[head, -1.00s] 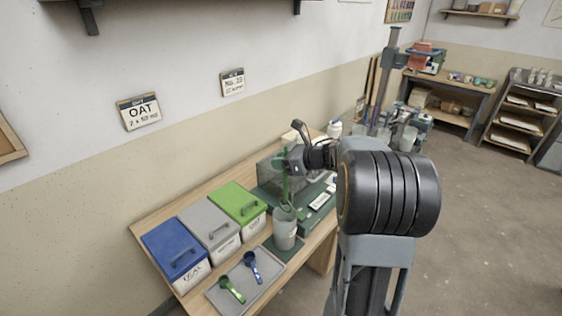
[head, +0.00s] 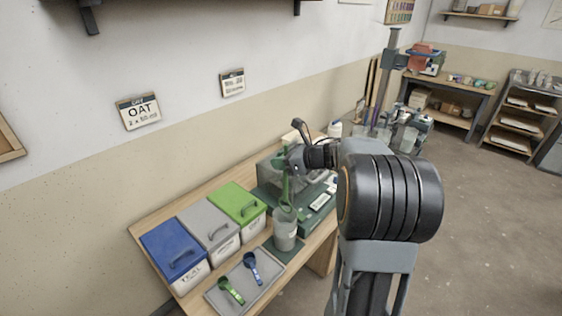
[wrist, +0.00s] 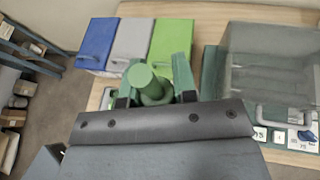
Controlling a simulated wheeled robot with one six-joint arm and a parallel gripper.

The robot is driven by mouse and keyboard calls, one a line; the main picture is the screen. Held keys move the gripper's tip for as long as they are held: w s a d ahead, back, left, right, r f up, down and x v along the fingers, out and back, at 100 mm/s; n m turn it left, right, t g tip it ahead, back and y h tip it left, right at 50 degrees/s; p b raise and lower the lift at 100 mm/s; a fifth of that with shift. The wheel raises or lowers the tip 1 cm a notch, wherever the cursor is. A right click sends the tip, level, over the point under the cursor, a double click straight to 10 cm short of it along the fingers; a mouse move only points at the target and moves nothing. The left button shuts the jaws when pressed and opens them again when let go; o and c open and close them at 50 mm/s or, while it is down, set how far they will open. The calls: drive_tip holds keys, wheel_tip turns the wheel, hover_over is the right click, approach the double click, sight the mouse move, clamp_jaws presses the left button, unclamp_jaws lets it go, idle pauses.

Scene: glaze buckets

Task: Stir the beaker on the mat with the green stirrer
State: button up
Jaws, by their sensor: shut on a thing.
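My gripper (head: 286,163) is shut on the green stirrer (head: 285,188) and holds it upright. In the wrist view the stirrer's round handle end (wrist: 149,84) sits between the green fingers. The grey translucent beaker (head: 285,236) stands on the dark green mat (head: 293,253) at the front of the bench. The stirrer's wider lower end is at the beaker's mouth; I cannot tell how far inside it is. The beaker is hidden in the wrist view.
Blue (head: 172,247), grey (head: 207,222) and green (head: 236,202) lidded buckets stand left of the beaker. A grey tray (head: 226,301) with a blue scoop (head: 251,265) and a green scoop (head: 229,290) lies in front.

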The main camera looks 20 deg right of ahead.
sight(279, 201)
drive_tip(key=shift+f, duration=0.1)
idle(0.5)
wheel_tip(279, 201, down, 16)
drive_tip(key=b, duration=1.7)
idle(0.5)
drive_tip(key=shift+s+a+b, duration=0.25)
drive_tip(key=shift+a+b, duration=0.3)
drive_tip(key=shift+b, duration=0.05)
